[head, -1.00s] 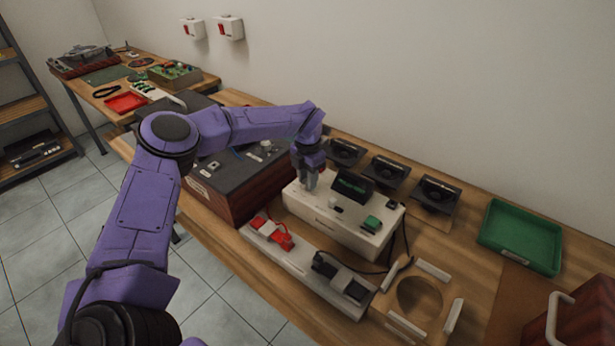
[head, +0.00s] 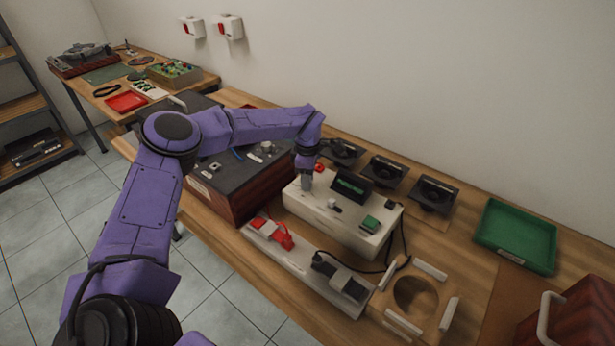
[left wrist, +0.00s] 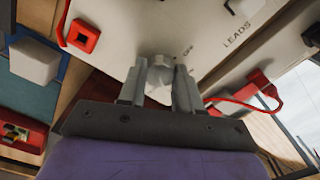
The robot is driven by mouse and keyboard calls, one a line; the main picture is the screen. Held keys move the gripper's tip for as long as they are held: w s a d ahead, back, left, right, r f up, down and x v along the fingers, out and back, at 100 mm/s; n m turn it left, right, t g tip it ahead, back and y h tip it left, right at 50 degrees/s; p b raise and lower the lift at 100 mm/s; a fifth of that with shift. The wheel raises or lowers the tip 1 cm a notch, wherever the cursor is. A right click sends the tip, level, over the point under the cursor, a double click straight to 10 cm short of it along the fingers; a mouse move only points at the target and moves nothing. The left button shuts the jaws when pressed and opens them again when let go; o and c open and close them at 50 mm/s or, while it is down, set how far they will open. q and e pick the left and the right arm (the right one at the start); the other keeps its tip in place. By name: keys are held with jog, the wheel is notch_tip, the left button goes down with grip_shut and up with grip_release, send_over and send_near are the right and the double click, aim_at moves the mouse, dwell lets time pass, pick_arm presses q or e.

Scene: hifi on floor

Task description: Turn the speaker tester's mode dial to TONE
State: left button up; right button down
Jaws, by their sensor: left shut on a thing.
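The speaker tester (head: 345,220) is a cream box on the bench with a dark display (head: 352,187) and a green button (head: 370,223) on top. My left gripper (head: 307,184) reaches down onto the left end of its top. In the left wrist view, the left gripper (left wrist: 160,90) is shut on a pale mode dial (left wrist: 159,76), with one finger on each side of it. The lettering "OFF" and "LEADS" shows on the panel beside it. The gripper hides the dial in the head view. My right gripper does not show.
A green tray (head: 515,236) is at the right. A dark wood-sided box (head: 238,180) stands at the left.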

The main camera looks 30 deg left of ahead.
pick_arm(q)
jog(key=m+p, duration=0.1)
jog(key=m, duration=0.4)
jog(key=shift+m, duration=0.4)
dwell(0.4)
jog(key=o, duration=1)
jog(key=shift+o, duration=0.2)
jog(key=shift+r, duration=0.1)
notch_tip(320, 180, up, 10)
jog(key=b, duration=0.2)
jog(key=shift+r, duration=0.2)
jog(key=shift+a, duration=0.1)
